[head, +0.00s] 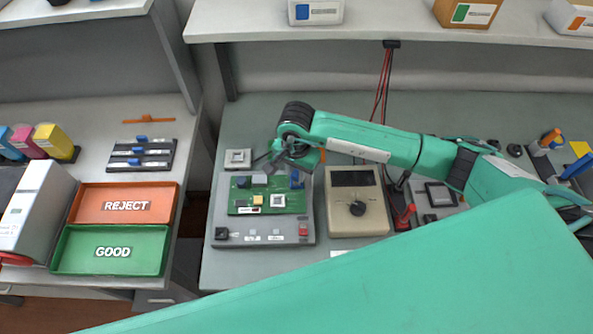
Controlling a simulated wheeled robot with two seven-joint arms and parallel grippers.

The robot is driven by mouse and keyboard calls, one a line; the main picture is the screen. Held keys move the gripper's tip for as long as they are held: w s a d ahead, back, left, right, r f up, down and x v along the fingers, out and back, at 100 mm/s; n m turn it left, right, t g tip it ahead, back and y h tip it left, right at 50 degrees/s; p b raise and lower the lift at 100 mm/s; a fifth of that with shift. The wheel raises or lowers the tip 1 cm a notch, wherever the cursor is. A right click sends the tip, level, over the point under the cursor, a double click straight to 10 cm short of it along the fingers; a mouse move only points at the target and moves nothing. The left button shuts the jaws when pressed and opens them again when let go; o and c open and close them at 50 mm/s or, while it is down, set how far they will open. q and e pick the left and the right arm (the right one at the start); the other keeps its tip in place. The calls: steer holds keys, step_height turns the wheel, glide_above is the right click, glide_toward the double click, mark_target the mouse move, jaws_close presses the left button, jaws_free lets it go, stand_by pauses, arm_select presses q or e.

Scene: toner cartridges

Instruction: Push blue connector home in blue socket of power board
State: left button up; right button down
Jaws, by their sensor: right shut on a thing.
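The green power board (270,195) lies on a grey fixture (225,222) in the middle of the table. A blue part (297,179) stands at the board's upper right corner; I cannot tell whether it is the blue socket alone or the socket with the connector. My right gripper (291,163) comes in from the right, just above and beside this blue part. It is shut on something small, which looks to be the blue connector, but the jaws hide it. I cannot tell how deep it sits. My left gripper is not in view.
A beige meter (357,213) with a dial stands right of the fixture. On the left table are the orange REJECT tray (127,188) and green GOOD tray (110,268). Red cables (382,85) hang behind my right arm.

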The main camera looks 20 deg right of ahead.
steer(key=shift+f+b, duration=0.85)
steer(key=shift+b, duration=0.05)
stand_by(0.8)
steer(key=c, duration=1.2)
jaws_free()
steer(key=shift+r, duration=0.15)
step_height(320, 180, up, 14)
steer(key=b, duration=0.4)
steer(key=shift+f, duration=0.2)
